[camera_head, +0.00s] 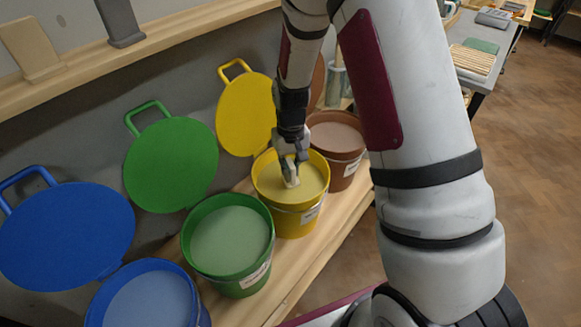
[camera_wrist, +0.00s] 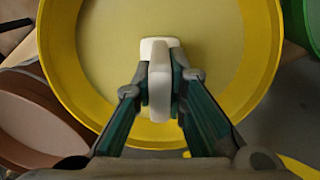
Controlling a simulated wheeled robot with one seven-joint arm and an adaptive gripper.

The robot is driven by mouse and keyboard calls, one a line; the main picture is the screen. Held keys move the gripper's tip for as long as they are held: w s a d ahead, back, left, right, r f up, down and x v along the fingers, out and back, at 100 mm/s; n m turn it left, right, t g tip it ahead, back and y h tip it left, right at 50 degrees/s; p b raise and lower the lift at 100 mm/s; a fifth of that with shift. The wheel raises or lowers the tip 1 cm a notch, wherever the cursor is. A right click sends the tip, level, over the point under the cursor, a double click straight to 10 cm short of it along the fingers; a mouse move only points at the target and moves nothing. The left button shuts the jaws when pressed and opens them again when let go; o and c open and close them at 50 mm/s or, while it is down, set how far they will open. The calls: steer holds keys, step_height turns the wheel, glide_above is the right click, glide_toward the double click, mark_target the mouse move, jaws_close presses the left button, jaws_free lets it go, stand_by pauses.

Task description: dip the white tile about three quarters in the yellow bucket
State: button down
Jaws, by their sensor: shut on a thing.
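The white tile (camera_wrist: 159,80) is held between the two fingers of my gripper (camera_wrist: 160,92), seen end-on in the wrist view. In the head view my gripper (camera_head: 291,158) points down inside the rim of the yellow bucket (camera_head: 296,219), with the tile (camera_head: 291,174) at its tips. The bucket holds pale yellow glaze, and its rim (camera_wrist: 262,60) surrounds the tile in the wrist view. The tile's lower end is at or close to the glaze surface. I cannot tell whether it is touching or how deep it is.
A green bucket (camera_head: 246,286) and a blue bucket (camera_head: 200,306) stand to the left of the yellow one, and a brown bucket (camera_head: 346,174) to the right, all on a wooden bench (camera_head: 300,262). Green (camera_head: 170,165), blue (camera_head: 65,238) and yellow (camera_head: 245,113) lids lean behind them.

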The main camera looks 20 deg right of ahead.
mark_target(291, 163)
steer(key=shift+f+b, duration=1.5)
steer(key=shift+f, duration=1.05)
steer(key=shift+f, duration=0.3)
steer(key=shift+r, duration=0.1)
steer(key=shift+r+p, duration=2.65)
steer(key=shift+r, duration=1.5)
steer(key=shift+r+p, duration=1.8)
steer(key=shift+r, duration=0.95)
